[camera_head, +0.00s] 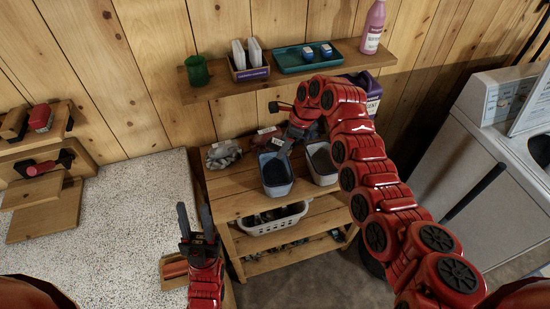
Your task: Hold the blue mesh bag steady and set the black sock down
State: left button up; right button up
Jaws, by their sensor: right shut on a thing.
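My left gripper (195,222) points up near the speckled counter's right edge, its dark fingers apart with nothing between them. My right gripper (275,143) reaches over the wooden cart's top, just behind a grey-blue bin (277,180). It is shut on a small dark thing; its own arm and the small size hide what it is, and I cannot confirm that it is the black sock. I cannot make out a blue mesh bag. Grey crumpled cloth items (222,154) lie on the cart top, left of the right gripper.
A second grey bin (322,165) stands beside the first. A white basket (273,220) is on the cart's lower shelf. The wall shelf (225,89) holds a green cup (196,70), a teal tray (307,57) and a pink bottle (374,27). The speckled counter (120,230) has free room.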

pick_arm(q)
jog(key=w+d+f+n+g+y, duration=0.2)
jog(key=w+d+f+g, duration=0.15)
jog(key=w, duration=0.75)
jog(key=w+d+f+n+g+y, duration=0.25)
jog(key=w+f+g, duration=0.2)
jog(key=w, duration=0.65)
jog(key=w+d+f+n+g+y, duration=0.1)
jog(key=w+d+f+g+y, duration=0.3)
jog(key=w, duration=0.7)
notch_tip(320, 180, down, 3)
jog(key=w+a+n+g, duration=0.2)
jog(key=g, duration=0.3)
jog(key=s+d+f+n+g, duration=0.1)
jog(key=s+d+f+g, duration=0.2)
jog(key=s+f+g, duration=0.6)
jog(key=g, duration=0.2)
send_near(275, 175)
jog(key=shift+y, duration=0.35)
jog(key=a+f, duration=0.1)
jog(key=f, duration=0.1)
jog(key=s+a+f, duration=0.1)
jog(key=f, duration=0.1)
jog(key=s+a+f, duration=0.1)
jog(key=f, duration=0.1)
jog(key=shift+a, duration=0.15)
jog(key=shift+s, duration=0.1)
jog(key=shift+c, duration=0.3)
grip_shut()
